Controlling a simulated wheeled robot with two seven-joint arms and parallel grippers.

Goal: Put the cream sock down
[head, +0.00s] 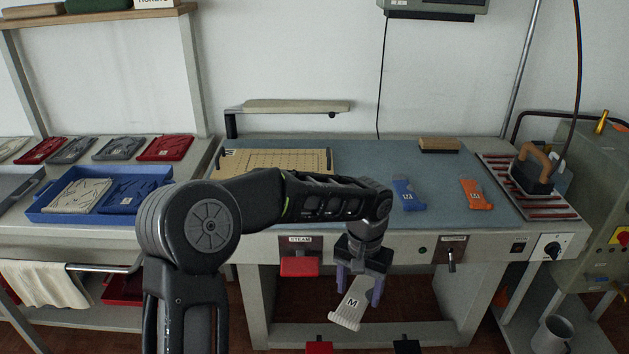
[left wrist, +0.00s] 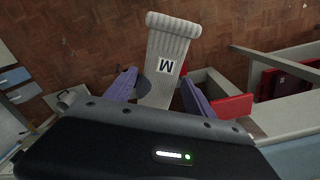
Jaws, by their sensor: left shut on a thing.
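The cream sock (head: 349,303), ribbed and marked with a dark M on a white patch, hangs tilted from my left gripper (head: 359,285). The gripper is shut on it, in front of the table's front edge and below the top. In the left wrist view the sock (left wrist: 168,60) sticks out past the purple fingers of the gripper (left wrist: 160,92), its ribbed cuff outermost over the brown floor. The part between the fingers is partly hidden. A blue sock (head: 407,196) and an orange sock (head: 476,194) lie apart on the blue-grey table top (head: 375,158). My right gripper is not in view.
A gridded board (head: 276,160) lies at the table's left, a wooden-backed brush (head: 438,145) at the back. An iron (head: 534,166) stands on the rack at right. A blue tray (head: 46,216) holds folded clothes. The table's middle is clear.

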